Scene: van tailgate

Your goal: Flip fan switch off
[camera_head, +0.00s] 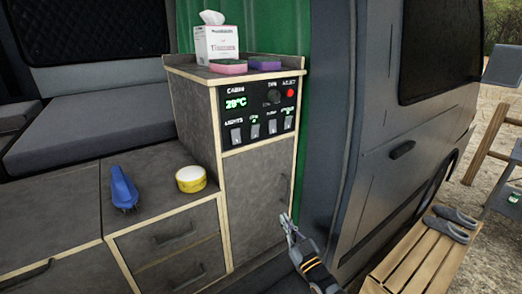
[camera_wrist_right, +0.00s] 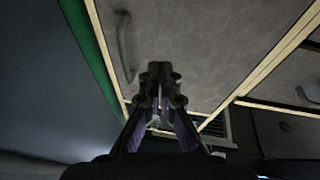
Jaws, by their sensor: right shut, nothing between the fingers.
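The black control panel (camera_head: 258,112) is on the front of the tall cabinet, with a green temperature readout, a knob and a red light. A row of several pale rocker switches runs along its lower part. The second switch from the left (camera_head: 255,131) has a small green-lit label that looks like the fan's; it is too small to read surely, and its rocker position is unclear. My right gripper (camera_head: 287,220) is shut and empty, low in front of the cabinet door and well below the panel. The wrist view shows its closed fingers (camera_wrist_right: 160,80) before the door. My left gripper is out of view.
A tissue box (camera_head: 217,44), a pink sponge (camera_head: 229,67) and a purple sponge (camera_head: 264,62) are on the cabinet top. A slatted bench (camera_head: 420,262) holds slippers at right.

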